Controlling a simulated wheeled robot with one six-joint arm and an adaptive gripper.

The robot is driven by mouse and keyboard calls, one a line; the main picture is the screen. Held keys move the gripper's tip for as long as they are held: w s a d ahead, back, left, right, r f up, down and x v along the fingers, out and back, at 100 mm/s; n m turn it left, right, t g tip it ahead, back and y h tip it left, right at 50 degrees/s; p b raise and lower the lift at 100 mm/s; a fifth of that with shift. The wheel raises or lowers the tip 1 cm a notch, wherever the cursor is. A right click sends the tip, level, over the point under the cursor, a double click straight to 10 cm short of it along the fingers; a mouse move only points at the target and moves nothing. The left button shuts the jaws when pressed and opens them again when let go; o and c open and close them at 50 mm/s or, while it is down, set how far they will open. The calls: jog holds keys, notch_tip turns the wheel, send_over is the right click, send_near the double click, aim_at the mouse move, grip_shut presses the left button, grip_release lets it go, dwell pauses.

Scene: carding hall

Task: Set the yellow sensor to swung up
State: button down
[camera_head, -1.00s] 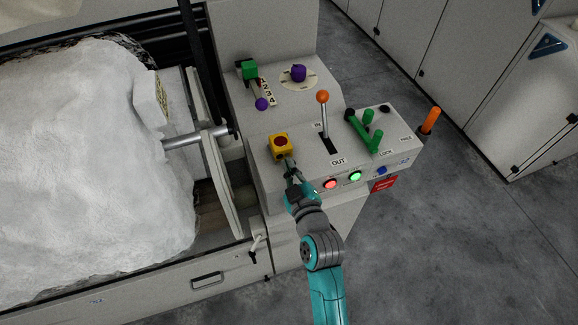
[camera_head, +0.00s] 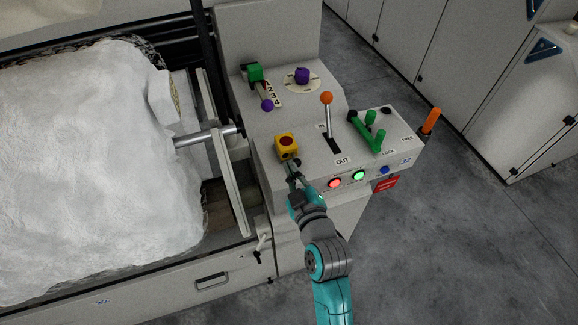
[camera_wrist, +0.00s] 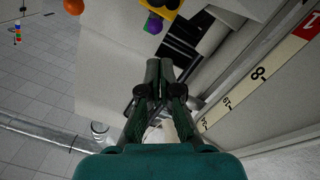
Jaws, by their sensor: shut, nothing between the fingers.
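A yellow box with a dark red round top (camera_head: 286,146) sits at the front left of the grey control console. Its yellow edge also shows at the top of the wrist view (camera_wrist: 172,12). I cannot make out any other part that is clearly a yellow sensor, nor whether one is swung up or down. My gripper (camera_head: 289,167) is just in front of and below the yellow box in the head view. In the wrist view my gripper (camera_wrist: 159,64) has its two fingers together, with nothing between them.
The console carries an orange-knobbed lever (camera_head: 327,112), a green handle (camera_head: 367,132), a purple knob (camera_head: 302,75) and lit red (camera_head: 335,183) and green (camera_head: 359,175) buttons. White fibre (camera_head: 85,165) fills the left. Floor (camera_head: 450,250) at right is clear.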

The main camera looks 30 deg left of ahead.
jog(key=v, duration=0.7)
jog(key=shift+f, duration=0.1)
dwell(0.4)
